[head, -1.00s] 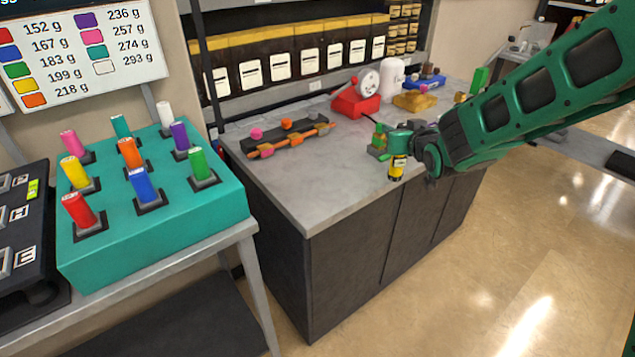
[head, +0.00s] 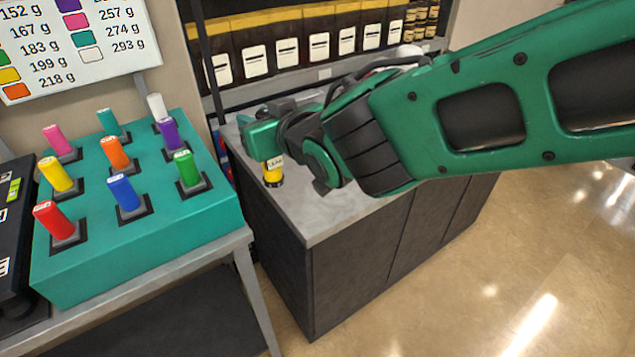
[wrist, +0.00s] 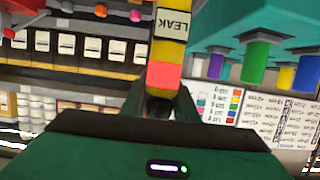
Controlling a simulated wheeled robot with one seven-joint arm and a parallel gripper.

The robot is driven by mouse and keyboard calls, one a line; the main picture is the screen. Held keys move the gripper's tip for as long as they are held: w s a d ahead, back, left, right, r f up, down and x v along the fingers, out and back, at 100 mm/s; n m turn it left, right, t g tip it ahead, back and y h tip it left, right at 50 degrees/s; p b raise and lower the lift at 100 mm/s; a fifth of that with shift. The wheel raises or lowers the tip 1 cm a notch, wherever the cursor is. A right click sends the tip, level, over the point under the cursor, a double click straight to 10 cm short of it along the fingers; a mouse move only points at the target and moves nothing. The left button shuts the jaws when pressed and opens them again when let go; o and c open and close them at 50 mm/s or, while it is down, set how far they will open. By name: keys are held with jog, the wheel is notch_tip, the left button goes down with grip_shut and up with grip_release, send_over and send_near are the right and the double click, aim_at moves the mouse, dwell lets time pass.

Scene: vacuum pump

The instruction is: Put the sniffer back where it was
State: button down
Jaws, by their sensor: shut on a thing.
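The sniffer is a small yellow and black device with a white LEAK label. In the head view the sniffer (head: 273,172) is upright at the left end of the grey counter (head: 315,215), and I cannot tell whether its base touches the top. My gripper (head: 265,153) is shut on its upper part. In the wrist view the sniffer (wrist: 172,30) shows its LEAK label and a red section, upside down in the picture, with my gripper (wrist: 160,100) around its end. My arm hides most of the counter top.
A teal block (head: 150,235) with several coloured weights stands on a metal table (head: 205,262) at left, close to the counter. A weight chart (head: 85,40) hangs above it. Shelves with labelled bins (head: 290,60) line the back wall. The floor at right is clear.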

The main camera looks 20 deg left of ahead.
jog(key=w+d+f, duration=0.5)
jog(key=w+f, duration=0.5)
jog(key=f, duration=0.1)
jog(key=shift+w+d, duration=0.15)
jog(key=shift+w, duration=0.05)
jog(key=c, duration=1.4)
grip_release()
jog(key=shift+f, duration=0.1)
jog(key=shift+c, duration=0.2)
jog(key=shift+o, duration=0.3)
jog(key=v, duration=1.2)
